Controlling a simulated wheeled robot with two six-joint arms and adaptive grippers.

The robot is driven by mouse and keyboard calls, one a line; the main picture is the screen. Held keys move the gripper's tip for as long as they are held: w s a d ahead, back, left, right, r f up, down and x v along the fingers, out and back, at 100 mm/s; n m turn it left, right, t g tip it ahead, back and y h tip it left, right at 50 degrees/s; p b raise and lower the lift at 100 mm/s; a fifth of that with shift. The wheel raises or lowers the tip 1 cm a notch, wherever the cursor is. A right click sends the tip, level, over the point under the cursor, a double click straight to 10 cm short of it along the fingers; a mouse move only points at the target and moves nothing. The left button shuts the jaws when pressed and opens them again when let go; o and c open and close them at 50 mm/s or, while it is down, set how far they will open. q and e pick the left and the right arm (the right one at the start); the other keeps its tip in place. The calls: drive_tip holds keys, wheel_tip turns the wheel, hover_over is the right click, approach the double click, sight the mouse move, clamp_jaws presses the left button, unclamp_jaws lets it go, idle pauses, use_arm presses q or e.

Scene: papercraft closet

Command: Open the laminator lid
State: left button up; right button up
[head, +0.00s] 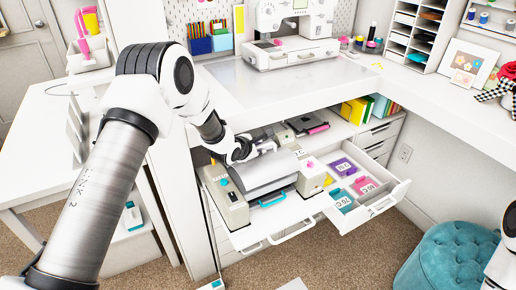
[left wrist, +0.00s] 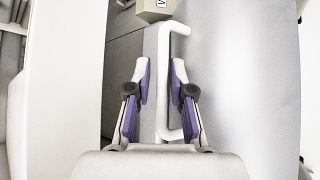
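The laminator (head: 234,208) is a beige machine with a grey lid (head: 262,177), sitting on a pulled-out shelf below the desk. The lid looks down over the machine, though its exact angle is hard to tell. In the left wrist view, the smooth grey lid (left wrist: 245,80) fills the right side, with a white bar handle (left wrist: 162,80) along its edge. My right gripper is out of frame.
An open drawer (head: 385,203) with colored labelled boxes is right of the laminator. The white desk (head: 270,90) overhangs behind, carrying a sewing machine (head: 292,30). A teal stool (head: 445,255) stands at lower right. Carpet in front is mostly clear.

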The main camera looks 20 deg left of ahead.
use_arm(q)
drive_tip(key=v, duration=1.2)
